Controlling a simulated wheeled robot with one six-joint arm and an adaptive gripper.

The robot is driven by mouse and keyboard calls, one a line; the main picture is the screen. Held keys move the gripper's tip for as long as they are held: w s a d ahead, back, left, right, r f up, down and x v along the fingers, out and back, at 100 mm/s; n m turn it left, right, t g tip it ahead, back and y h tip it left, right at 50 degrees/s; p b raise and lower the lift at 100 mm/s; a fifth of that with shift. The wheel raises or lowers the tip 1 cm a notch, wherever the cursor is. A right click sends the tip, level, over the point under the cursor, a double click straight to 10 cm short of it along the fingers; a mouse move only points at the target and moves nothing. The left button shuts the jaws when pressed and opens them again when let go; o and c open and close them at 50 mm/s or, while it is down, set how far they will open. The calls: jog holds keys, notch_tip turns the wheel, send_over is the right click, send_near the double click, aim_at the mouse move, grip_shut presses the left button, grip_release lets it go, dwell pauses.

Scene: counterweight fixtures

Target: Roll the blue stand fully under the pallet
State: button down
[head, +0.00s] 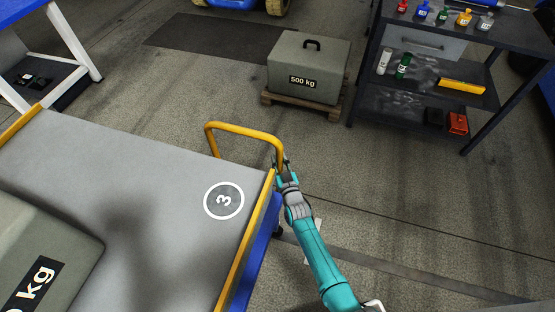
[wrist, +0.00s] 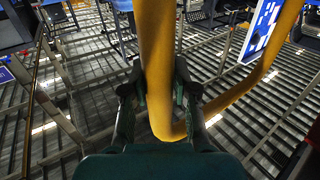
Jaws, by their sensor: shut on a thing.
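The blue stand (head: 260,245) shows as a blue side with a dark caster at its foot, along the right edge of a grey deck. The grey deck (head: 150,180) has yellow edges and a round "3" mark; I cannot tell whether it is part of the stand. A yellow handle (head: 240,129) rises at the deck's far right corner. My gripper (head: 281,165) is shut on the handle's right leg. In the wrist view the handle (wrist: 156,60) passes between my fingers (wrist: 160,95). A wooden pallet (head: 300,101) lies on the floor beyond, under a grey 500 kg weight.
The 500 kg weight (head: 309,65) has a black top handle. Another grey weight (head: 40,250) rests on the deck at left. A dark shelf table (head: 450,60) with bottles stands at right, and a white-and-blue frame (head: 75,50) at upper left. The floor between handle and pallet is clear.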

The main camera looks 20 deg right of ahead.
jog(key=shift+w+a+r, duration=0.1)
jog(key=shift+w+a, duration=0.05)
jog(key=shift+a, duration=0.05)
jog(key=c, duration=0.9)
grip_release()
jog(key=shift+a, duration=0.1)
jog(key=shift+s, duration=0.3)
jog(key=s, duration=1.1)
jog(key=shift+s+a, duration=0.2)
